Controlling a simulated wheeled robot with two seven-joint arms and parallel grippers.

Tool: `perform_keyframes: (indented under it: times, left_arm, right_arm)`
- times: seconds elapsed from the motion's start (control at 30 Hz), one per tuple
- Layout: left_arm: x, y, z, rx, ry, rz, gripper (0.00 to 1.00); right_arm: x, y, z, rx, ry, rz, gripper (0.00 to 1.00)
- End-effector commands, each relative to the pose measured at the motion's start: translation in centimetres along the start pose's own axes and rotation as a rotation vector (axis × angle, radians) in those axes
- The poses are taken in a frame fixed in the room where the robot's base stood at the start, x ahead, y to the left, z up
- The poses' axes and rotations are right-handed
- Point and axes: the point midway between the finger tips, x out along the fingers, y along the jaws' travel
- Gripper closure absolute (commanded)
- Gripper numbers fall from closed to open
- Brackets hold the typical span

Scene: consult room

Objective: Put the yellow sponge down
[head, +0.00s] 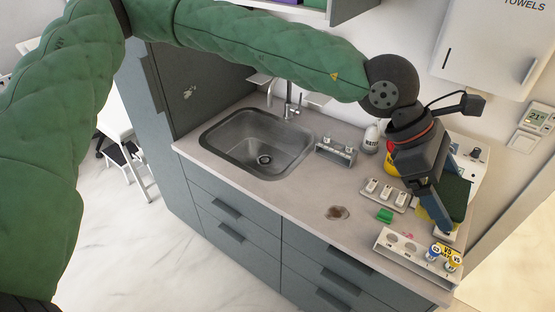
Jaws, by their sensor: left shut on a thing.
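My left gripper (433,207) is at the right end of the counter, with its blue-grey fingers pointing down. It is shut on the yellow sponge (455,211), which has a dark green face and a yellow edge. The fingers hide part of the sponge. The sponge is low over the counter, behind the white vial rack; I cannot tell whether it touches anything below. My right gripper is not in view.
The counter (300,190) has a steel sink (258,150) at left and a brown stain (338,212) in the middle.

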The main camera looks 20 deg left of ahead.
Motion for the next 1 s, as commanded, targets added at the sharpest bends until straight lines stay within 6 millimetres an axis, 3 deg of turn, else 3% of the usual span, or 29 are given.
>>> perform_keyframes:
  times: [0.63, 1.0]
  left_arm:
    - [0.3, 0.1, -0.5, -0.047, 0.005, 0.051, 0.39]
    - [-1.1, 3.4, -2.4, -0.178, 0.004, 0.184, 0.39]
  right_arm:
    - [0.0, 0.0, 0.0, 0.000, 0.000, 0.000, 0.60]
    - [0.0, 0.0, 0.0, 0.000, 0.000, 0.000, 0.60]
